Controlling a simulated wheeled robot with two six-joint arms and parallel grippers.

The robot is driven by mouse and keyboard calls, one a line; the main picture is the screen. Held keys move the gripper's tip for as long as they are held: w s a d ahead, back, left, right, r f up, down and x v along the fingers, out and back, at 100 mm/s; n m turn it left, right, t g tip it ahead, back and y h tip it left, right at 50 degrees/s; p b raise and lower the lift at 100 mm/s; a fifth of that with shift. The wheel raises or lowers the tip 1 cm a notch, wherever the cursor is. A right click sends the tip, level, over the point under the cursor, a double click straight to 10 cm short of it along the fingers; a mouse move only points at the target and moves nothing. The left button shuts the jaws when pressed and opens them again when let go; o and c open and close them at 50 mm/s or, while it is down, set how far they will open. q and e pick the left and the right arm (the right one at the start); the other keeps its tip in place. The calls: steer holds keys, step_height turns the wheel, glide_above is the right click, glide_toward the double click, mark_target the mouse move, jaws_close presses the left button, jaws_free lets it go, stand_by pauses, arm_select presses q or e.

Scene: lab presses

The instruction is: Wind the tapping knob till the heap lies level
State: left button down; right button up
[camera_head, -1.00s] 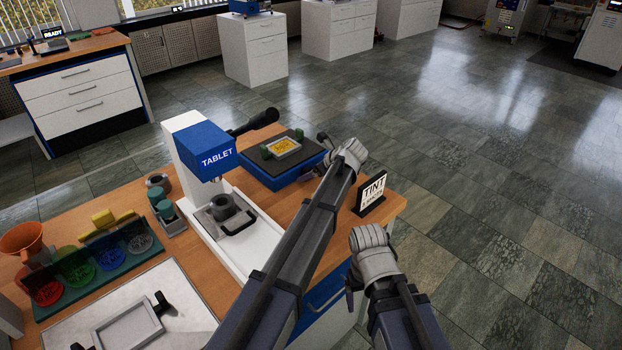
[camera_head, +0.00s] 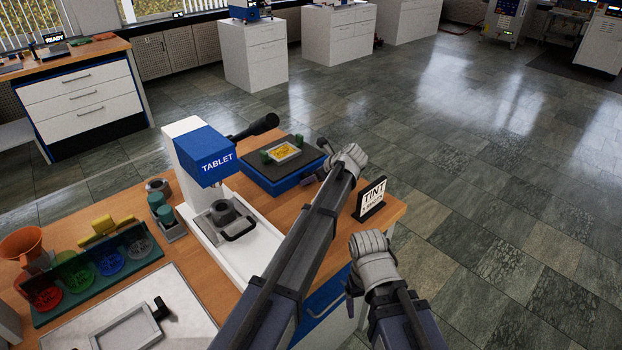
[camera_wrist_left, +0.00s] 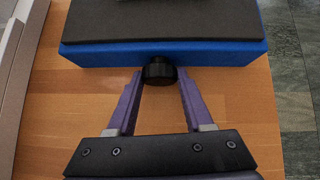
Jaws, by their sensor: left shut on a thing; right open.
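The blue tapping box (camera_head: 268,178) with a dark top stands on the wooden bench. A pale-rimmed tray (camera_head: 297,147) with a yellow heap (camera_head: 283,152) sits on its top, between green blocks. The heap is too small here to judge its level. The black knob (camera_wrist_left: 159,70) sticks out of the box's side in the left wrist view. My left gripper (camera_wrist_left: 160,78) is shut on this knob, one finger on each side. In the head view my left gripper (camera_head: 322,172) is at the box's right side, partly hidden by my arm. My right gripper (camera_head: 350,288) is open, off the bench's right edge.
A white and blue TABLET press (camera_head: 205,155) stands left of the box. Coloured dishes (camera_head: 108,262), an orange funnel (camera_head: 22,244) and a grey frame (camera_head: 125,330) are at left.

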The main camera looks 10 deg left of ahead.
arm_select(q)
steer(key=shift+w+d+f+m+g+y, duration=0.1)
steer(key=shift+w+m+g+y, duration=0.1)
steer(key=shift+m+g+y, duration=0.15)
steer(key=shift+g+y+b, duration=0.25)
steer(key=shift+b, duration=0.1)
steer(key=shift+s+m, duration=0.1)
steer(key=shift+m, duration=0.15)
steer(key=shift+g, duration=0.3)
steer(key=shift+c, duration=1.5)
jaws_free()
